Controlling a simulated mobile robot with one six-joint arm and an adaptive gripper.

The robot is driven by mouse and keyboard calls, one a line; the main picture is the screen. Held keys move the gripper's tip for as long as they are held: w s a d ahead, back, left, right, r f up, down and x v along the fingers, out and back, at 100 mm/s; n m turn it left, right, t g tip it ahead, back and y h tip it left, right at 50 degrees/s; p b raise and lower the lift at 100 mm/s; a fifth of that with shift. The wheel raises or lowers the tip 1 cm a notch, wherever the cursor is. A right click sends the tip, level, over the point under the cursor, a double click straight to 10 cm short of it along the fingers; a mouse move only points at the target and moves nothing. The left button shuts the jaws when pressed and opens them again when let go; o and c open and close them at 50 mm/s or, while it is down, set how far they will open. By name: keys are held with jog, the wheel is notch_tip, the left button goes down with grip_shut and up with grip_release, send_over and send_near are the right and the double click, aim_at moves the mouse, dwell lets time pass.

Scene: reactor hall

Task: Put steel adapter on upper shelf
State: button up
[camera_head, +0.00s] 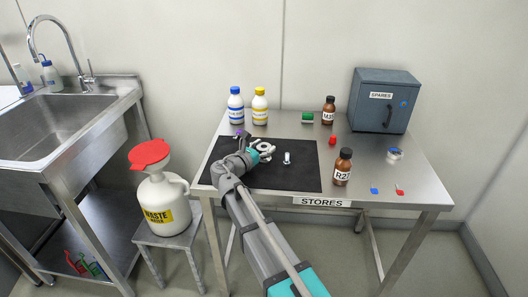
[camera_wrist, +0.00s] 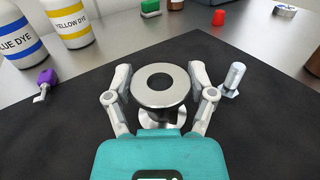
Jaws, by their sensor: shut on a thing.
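The steel adapter (camera_wrist: 145,98) is a shiny round flange with a dark central hole and a second, lower flange beneath. My gripper (camera_wrist: 161,78) is shut on it, one finger on each side. I cannot tell whether the adapter touches the mat. I cannot make out an upper shelf in either view.
A small bolt-like metal part (camera_wrist: 233,79) stands right of my gripper; a purple-handled item (camera_wrist: 46,82) lies left. Dye bottles (camera_head: 236,105) stand behind. Brown bottle R2 (camera_head: 343,168) and the closed SPARES cabinet (camera_head: 383,101) are to the right. A waste-water can (camera_head: 163,203) stands left.

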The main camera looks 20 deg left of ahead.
aim_at(264, 146)
jog(key=shift+r, duration=0.2)
notch_tip(264, 146, up, 3)
jog(key=p, duration=0.3)
jog(key=s+d+r+p, duration=0.3)
jog(key=s+r+p, duration=0.6)
jog(key=s, duration=0.4)
jog(key=shift+s+r+p, duration=0.3)
jog(key=shift+r+p, duration=0.05)
jog(key=shift+p, duration=0.2)
jog(key=shift+d, duration=0.1)
notch_tip(264, 146, up, 11)
jog(key=p, duration=1.1)
jog(key=shift+r, duration=0.2)
dwell(0.6)
